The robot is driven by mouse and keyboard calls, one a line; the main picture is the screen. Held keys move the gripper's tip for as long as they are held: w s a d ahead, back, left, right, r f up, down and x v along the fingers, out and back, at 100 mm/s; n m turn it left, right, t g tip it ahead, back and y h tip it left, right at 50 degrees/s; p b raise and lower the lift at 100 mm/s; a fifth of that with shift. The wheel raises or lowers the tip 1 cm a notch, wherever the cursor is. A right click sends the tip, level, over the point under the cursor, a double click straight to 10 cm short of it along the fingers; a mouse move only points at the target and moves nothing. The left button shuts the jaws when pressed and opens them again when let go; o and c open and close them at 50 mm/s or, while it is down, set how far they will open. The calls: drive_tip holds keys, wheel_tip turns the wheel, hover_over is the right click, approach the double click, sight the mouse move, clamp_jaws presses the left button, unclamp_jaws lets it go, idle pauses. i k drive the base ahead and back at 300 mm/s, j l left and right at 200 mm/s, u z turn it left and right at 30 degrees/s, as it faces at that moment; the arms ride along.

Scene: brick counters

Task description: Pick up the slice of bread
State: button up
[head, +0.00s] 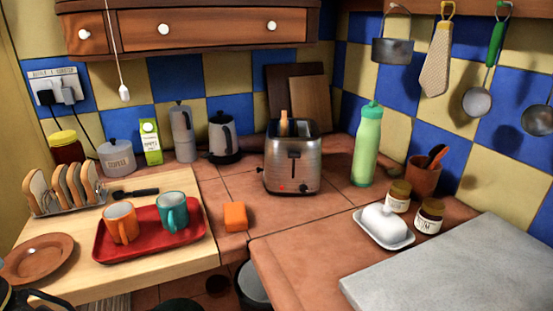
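Several slices of bread (76,187) stand upright in a toast rack (70,208) at the left of the wooden board. Another piece that looks like bread (284,122) pokes up from the top of the metal toaster (291,160) on the tiled counter. Its lower part is hidden inside the toaster. I cannot tell which slice the task means. My gripper does not clearly show in the head view.
A red tray (150,251) holds an orange mug (121,223) and a teal mug (173,212). A brown plate (37,258) lies left. A cut-off dark shape at bottom left is unclear.

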sight(35, 185)
drive_tip(key=u, duration=1.35)
drive_tip(key=i+j+z, duration=0.15)
drive_tip(key=j, duration=0.35)
drive_tip(key=i+j+z, duration=0.2)
drive_tip(key=j, duration=0.35)
drive_tip(key=i+j+z, duration=0.15)
drive_tip(key=j, duration=0.35)
drive_tip(key=i+j+z, duration=0.15)
drive_tip(key=j, duration=0.4)
drive_tip(key=j+z, duration=0.2)
drive_tip(key=j, duration=0.35)
drive_tip(key=i+l, duration=0.65)
